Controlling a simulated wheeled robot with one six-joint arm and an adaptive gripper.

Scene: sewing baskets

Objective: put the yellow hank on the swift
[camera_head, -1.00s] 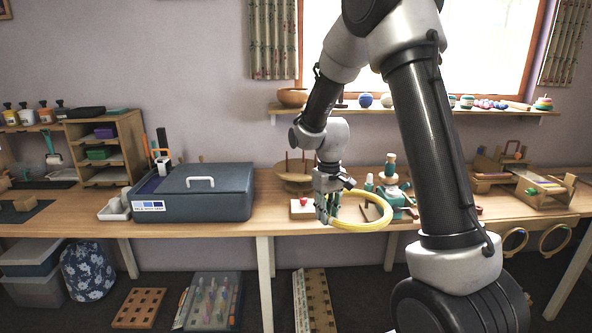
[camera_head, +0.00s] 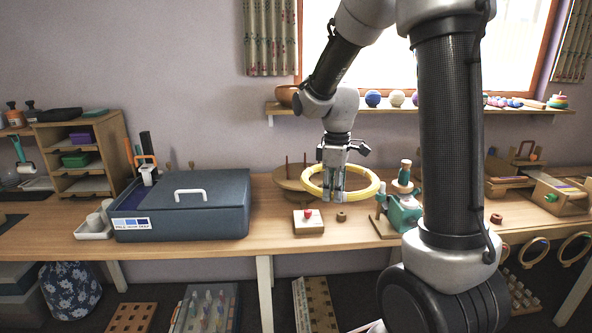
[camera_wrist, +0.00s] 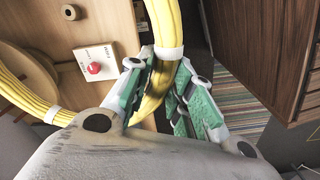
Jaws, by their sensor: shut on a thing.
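The yellow hank (camera_head: 373,190) is a ring with pale ties, held roughly level above the table. My gripper (camera_head: 333,197) is shut on the near side of its loop; in the wrist view the green-padded fingers (camera_wrist: 163,82) pinch the yellow strands (camera_wrist: 168,25). The swift (camera_head: 287,181), a round wooden stand with upright pegs, is at the back of the table, just left of and behind the hank. The hank overlaps its right part in the head view. In the wrist view part of the wooden disc (camera_wrist: 18,85) shows at left, inside and below the loop.
A small block with a red button (camera_head: 308,222) and a dark ring (camera_head: 341,215) lie in front. A green winder (camera_head: 404,208) stands close on the right. A large blue-grey box (camera_head: 190,215) is at left. The window shelf (camera_head: 430,108) runs behind.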

